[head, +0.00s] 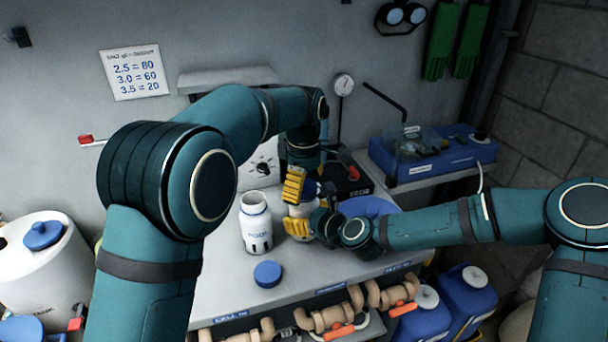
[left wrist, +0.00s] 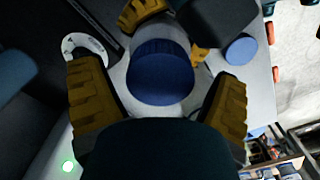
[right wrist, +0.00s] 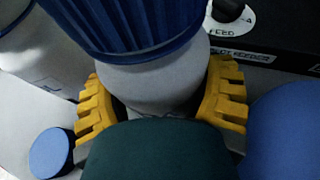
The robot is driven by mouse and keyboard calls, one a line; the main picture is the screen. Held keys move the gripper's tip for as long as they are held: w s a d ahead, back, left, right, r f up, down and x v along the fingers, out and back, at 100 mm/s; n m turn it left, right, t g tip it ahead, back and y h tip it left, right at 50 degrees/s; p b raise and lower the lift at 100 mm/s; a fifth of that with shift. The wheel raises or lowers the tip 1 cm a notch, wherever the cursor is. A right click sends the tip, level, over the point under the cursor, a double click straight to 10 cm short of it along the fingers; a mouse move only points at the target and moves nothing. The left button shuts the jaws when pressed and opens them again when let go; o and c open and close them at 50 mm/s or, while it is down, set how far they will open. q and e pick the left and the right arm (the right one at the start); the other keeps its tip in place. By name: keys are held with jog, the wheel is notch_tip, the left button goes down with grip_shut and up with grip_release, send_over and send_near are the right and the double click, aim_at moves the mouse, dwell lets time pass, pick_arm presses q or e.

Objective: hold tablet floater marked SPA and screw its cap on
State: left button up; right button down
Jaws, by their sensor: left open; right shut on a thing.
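A white floater (right wrist: 155,88) stands upright between the yellow fingers of my right gripper (head: 303,228), which is shut on its body. A blue ribbed cap (right wrist: 130,25) sits on its top, and this cap also shows in the left wrist view (left wrist: 162,78). I cannot tell how far it is threaded. The marking on this floater is hidden, so SPA is not readable. My left gripper (head: 300,186) points down above the cap. Its fingers are open, one on each side of the cap, and I see no clear contact.
A second white floater (head: 256,224), open-topped with a small unclear label, stands left of the held one. A loose blue cap (head: 267,273) lies near the bench's front edge. A blue round thing (head: 372,206) is at right. Behind stands a blue case (head: 430,160).

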pick_arm(q)
jog(key=shift+f, duration=0.2)
jog(key=c, duration=1.2)
jog(key=m, duration=0.7)
jog(key=shift+c, duration=0.3)
jog(key=m, duration=0.6)
jog(key=o, duration=1.3)
